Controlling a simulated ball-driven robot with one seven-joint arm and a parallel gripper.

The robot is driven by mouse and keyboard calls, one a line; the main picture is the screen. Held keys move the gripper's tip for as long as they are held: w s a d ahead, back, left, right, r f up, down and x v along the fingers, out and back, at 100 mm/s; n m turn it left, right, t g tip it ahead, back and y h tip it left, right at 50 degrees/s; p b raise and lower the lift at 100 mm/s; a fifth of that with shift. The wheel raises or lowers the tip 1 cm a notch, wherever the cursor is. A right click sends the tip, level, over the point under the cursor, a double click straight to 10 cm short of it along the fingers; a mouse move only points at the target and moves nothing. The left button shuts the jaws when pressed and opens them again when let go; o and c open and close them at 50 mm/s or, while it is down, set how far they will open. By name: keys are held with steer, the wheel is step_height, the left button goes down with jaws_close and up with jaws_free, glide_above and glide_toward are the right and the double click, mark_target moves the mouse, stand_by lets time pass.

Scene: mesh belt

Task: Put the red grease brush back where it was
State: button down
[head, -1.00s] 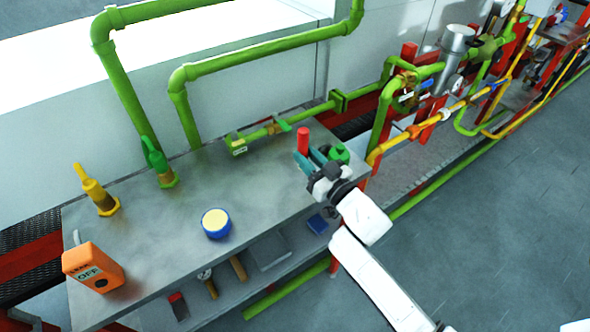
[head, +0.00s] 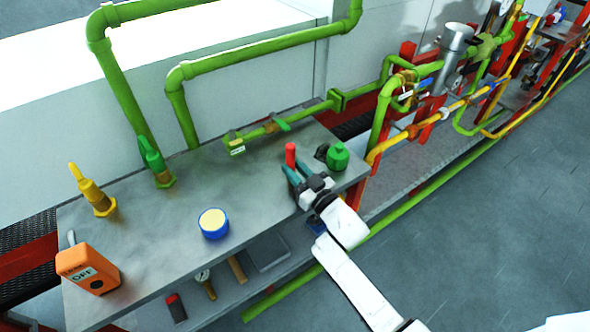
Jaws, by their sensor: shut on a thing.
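The red grease brush (head: 290,153) shows as an upright red handle at the right part of the grey bench top. My gripper (head: 293,171) has its teal fingers shut on it. The lower part of the brush is hidden by the fingers, so I cannot tell whether it touches the bench.
A green bottle (head: 337,157) stands close to the right of my gripper. A blue-and-yellow round tin (head: 213,223), an orange OFF box (head: 88,269) and yellow (head: 93,191) and green (head: 155,161) fittings stand on the bench (head: 150,235). Several items lie on the lower shelf (head: 228,291).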

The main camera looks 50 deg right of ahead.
steer(key=c, duration=0.9)
jaws_free()
steer(key=shift+f, duration=0.1)
steer(key=shift+r, duration=0.2)
steer(key=shift+b+v, duration=1.4)
steer(key=shift+v, duration=4.65)
